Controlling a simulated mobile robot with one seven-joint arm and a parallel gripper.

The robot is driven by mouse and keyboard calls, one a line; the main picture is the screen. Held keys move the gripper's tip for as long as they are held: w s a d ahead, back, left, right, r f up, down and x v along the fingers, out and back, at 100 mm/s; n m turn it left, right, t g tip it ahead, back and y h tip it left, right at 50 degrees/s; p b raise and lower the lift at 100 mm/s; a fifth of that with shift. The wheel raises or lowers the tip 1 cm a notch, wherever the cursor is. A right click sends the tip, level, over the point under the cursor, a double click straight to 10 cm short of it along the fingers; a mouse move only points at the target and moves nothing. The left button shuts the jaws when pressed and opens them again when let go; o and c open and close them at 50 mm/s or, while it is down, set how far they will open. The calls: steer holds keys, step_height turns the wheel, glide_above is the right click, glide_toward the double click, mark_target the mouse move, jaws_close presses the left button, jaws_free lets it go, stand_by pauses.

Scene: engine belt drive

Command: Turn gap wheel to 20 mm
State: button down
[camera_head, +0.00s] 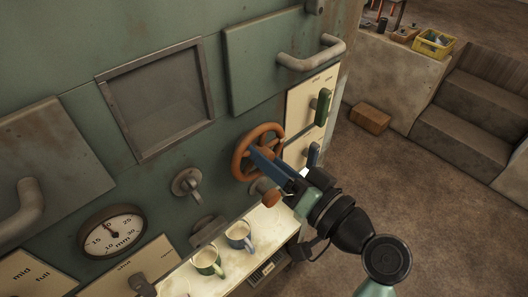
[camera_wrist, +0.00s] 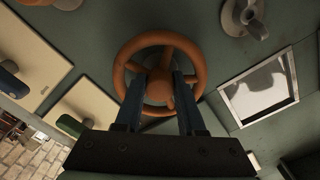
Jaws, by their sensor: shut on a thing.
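The gap wheel (camera_head: 239,156) is an orange-brown spoked handwheel on the green machine panel, right of the square window. It also shows in the wrist view (camera_wrist: 160,40), facing the camera. My gripper (camera_head: 263,157) reaches it from the lower right. In the wrist view, the two dark blue fingers (camera_wrist: 160,88) lie over the wheel inside its rim, one on either side of the hub. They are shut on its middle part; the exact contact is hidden. The round mm gauge (camera_head: 112,231) is at the lower left. Its dark needle points up and left, between 15 and 25; the exact reading is too small.
A green-handled lever (camera_head: 323,107) and a grey pipe handle (camera_head: 312,54) are to the right. A grey knob (camera_head: 187,184) is to the left.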

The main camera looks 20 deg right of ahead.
stand_by(0.3)
steer(key=c, duration=0.8)
jaws_free()
steer(key=shift+b+v, duration=1.75)
steer(key=shift+v, duration=4.8)
